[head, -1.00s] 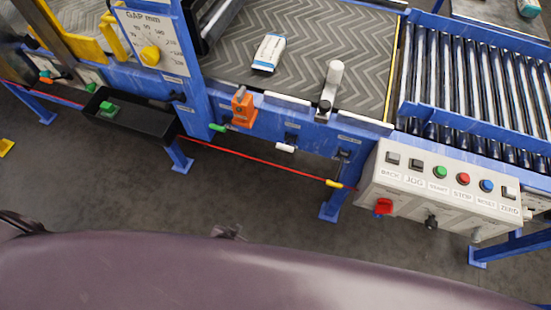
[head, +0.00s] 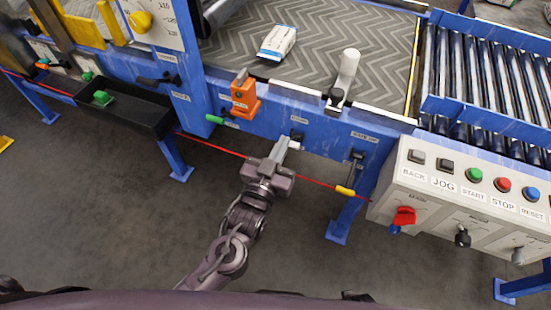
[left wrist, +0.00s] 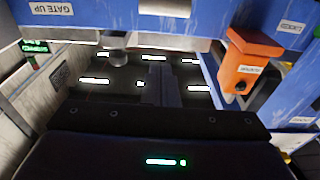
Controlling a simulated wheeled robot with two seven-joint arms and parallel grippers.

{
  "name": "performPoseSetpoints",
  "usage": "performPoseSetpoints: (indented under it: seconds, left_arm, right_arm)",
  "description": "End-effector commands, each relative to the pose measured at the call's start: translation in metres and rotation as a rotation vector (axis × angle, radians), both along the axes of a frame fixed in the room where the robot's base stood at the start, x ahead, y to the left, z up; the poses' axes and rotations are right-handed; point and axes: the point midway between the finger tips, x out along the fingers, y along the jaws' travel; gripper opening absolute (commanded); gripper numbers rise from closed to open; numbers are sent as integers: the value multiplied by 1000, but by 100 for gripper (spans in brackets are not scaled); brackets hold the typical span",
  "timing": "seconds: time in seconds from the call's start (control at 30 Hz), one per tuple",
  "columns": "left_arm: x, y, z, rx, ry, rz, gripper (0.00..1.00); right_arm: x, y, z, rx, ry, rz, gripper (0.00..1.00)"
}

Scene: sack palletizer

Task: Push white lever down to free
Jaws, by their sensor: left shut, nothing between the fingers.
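My right gripper is not in view.
An orange clamp block (head: 244,98) stands on the rail left of the lever. A black tray (head: 125,108) is further left, and a control box (head: 460,190) is at the right. A red cord (head: 215,147) runs below the rail. A sack (head: 278,42) lies on the belt.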

Motion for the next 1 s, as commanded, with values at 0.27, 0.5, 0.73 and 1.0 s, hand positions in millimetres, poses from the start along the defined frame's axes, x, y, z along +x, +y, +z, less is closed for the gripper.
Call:
performPoseSetpoints:
  seconds: [0.27, 0.5, 0.73, 1.0]
  left_arm:
    - [44, -14, -8, 3, 6, 0, 0]
    - [37, -12, -32, 2, 3, -1, 0]
    - [36, -12, -36, 1, 2, 0, 0]
    - [36, -11, -36, 0, 0, 0, 0]
  right_arm:
    - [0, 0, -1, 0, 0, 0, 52]
    - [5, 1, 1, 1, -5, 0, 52]
    - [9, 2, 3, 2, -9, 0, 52]
    - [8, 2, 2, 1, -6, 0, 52]
